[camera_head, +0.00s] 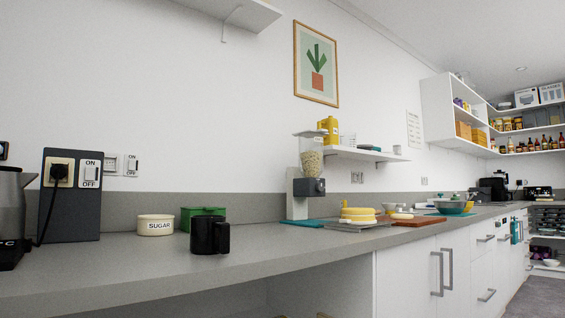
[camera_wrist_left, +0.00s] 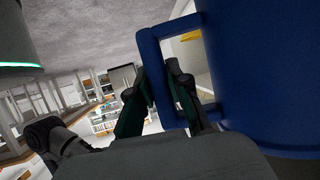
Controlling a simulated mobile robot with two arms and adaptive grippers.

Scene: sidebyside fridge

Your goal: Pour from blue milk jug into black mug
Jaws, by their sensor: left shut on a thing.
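The black mug (camera_head: 209,236) stands upright on the grey counter in the head view, its handle toward the right. Its inside is hidden. The blue milk jug (camera_wrist_left: 265,75) fills the right of the left wrist view, with its squared handle (camera_wrist_left: 150,45) toward the left. My left gripper (camera_wrist_left: 160,85) is shut on that handle. The jug's rim and contents are not visible, and its tilt is hard to tell. Neither the jug nor a gripper shows in the head view. My right gripper is not seen.
A sugar pot (camera_head: 155,225) and a green box (camera_head: 202,213) stand behind the mug. A dark socket box (camera_head: 70,194) and a kettle-like appliance (camera_head: 12,215) are at left. A cereal dispenser (camera_head: 309,175) stands further right. The counter (camera_head: 290,245) right of the mug is clear.

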